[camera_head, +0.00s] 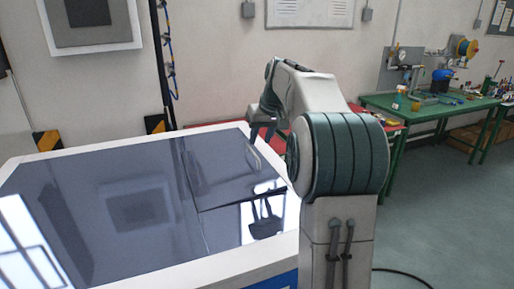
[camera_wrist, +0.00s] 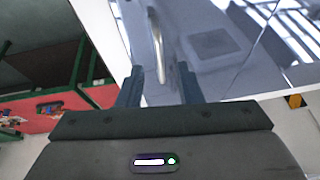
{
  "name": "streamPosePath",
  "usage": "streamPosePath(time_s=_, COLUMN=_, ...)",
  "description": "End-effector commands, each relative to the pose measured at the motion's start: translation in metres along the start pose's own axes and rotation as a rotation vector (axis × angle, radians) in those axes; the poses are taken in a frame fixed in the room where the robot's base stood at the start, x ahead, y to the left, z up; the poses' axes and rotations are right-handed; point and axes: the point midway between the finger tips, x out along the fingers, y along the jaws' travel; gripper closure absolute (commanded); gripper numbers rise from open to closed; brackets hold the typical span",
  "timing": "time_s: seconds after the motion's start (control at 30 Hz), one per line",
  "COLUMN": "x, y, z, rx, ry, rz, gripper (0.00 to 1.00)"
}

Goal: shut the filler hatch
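The generator (camera_head: 120,265) has a white rim and a dark glossy top. The filler hatch (camera_head: 215,165) is a dark glossy panel at the right part of this top, outlined by thin seams. It lies flat or nearly flat; I cannot tell whether it is fully flush. A slim pale handle (camera_head: 256,158) is on the hatch near its right side. The handle also shows in the wrist view (camera_wrist: 158,52). My gripper (camera_head: 262,134) is above the handle, fingers pointing down. In the wrist view its fingers (camera_wrist: 159,84) are spread, with the handle beyond the gap between them, not gripped.
A green workbench (camera_head: 430,108) with tools stands at the back right. A red surface (camera_head: 215,124) lies behind the generator. A dark post (camera_head: 160,60) with cables rises behind its far edge. The grey floor (camera_head: 450,200) at right is mostly clear.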

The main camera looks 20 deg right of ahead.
Motion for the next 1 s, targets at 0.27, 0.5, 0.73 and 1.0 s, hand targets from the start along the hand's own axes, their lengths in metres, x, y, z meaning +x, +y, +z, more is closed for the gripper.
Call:
streamPosePath(time_s=0.27, x=0.043, y=-0.002, z=-0.001, rx=-0.002, ry=-0.001, rz=-0.002, gripper=0.67)
streamPosePath(time_s=0.5, x=0.054, y=-0.002, z=-0.001, rx=-0.004, ry=0.001, rz=-0.002, gripper=0.67)
streamPosePath(time_s=0.73, x=0.054, y=-0.002, z=-0.001, rx=-0.004, ry=0.001, rz=-0.002, gripper=0.76)
streamPosePath(time_s=1.0, x=0.054, y=-0.003, z=-0.001, rx=-0.005, ry=0.001, rz=-0.003, gripper=1.0)
